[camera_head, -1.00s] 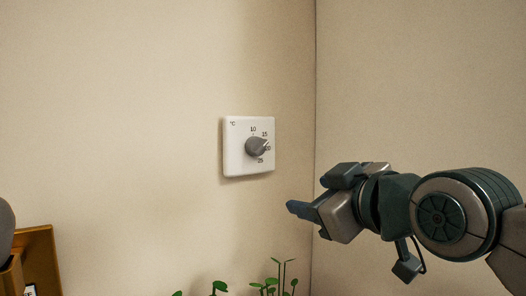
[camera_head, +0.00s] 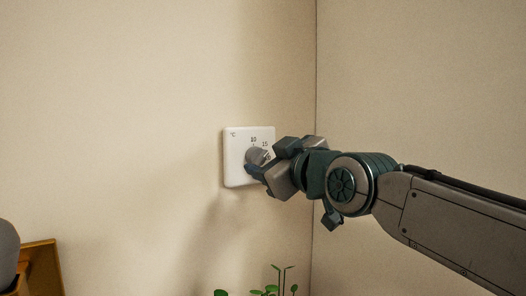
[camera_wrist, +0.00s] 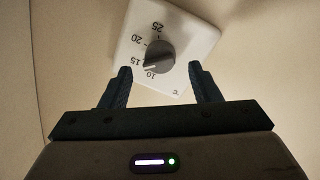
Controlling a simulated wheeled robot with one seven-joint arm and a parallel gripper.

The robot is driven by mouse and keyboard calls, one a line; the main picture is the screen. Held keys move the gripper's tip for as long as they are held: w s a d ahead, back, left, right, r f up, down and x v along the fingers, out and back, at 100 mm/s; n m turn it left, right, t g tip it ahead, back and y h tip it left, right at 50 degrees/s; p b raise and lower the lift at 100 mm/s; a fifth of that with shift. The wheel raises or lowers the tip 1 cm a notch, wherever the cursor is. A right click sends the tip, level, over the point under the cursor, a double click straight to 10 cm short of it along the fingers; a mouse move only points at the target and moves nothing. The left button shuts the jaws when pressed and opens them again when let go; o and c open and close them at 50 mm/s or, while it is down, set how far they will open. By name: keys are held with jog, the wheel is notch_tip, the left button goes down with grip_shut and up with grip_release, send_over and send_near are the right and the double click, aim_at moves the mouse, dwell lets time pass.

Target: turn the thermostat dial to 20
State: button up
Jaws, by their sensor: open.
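A white square thermostat (camera_head: 235,163) hangs on the beige wall left of the corner, marked °C and 10 to 25. Its round grey dial (camera_head: 256,155) is partly hidden by my gripper (camera_head: 252,169) in the head view. In the wrist view the thermostat (camera_wrist: 196,36) looks turned over, and the whole dial (camera_wrist: 161,54) shows. A pale pointer mark on the dial lies on the side of the 10 and 15, near the 15. My gripper (camera_wrist: 160,72) is open, one finger on each side of the dial's line. I cannot tell whether a finger touches the dial.
Green plant leaves (camera_head: 272,290) rise at the bottom, below my gripper. A brown wooden thing (camera_head: 40,265) and a grey rounded thing (camera_head: 7,240) stand at the lower left. The wall corner is just right of the thermostat.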

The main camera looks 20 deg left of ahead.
aim_at(258, 157)
jog(key=shift+p+x, duration=0.3)
jog(key=shift+x, duration=1.05)
jog(key=c, duration=1)
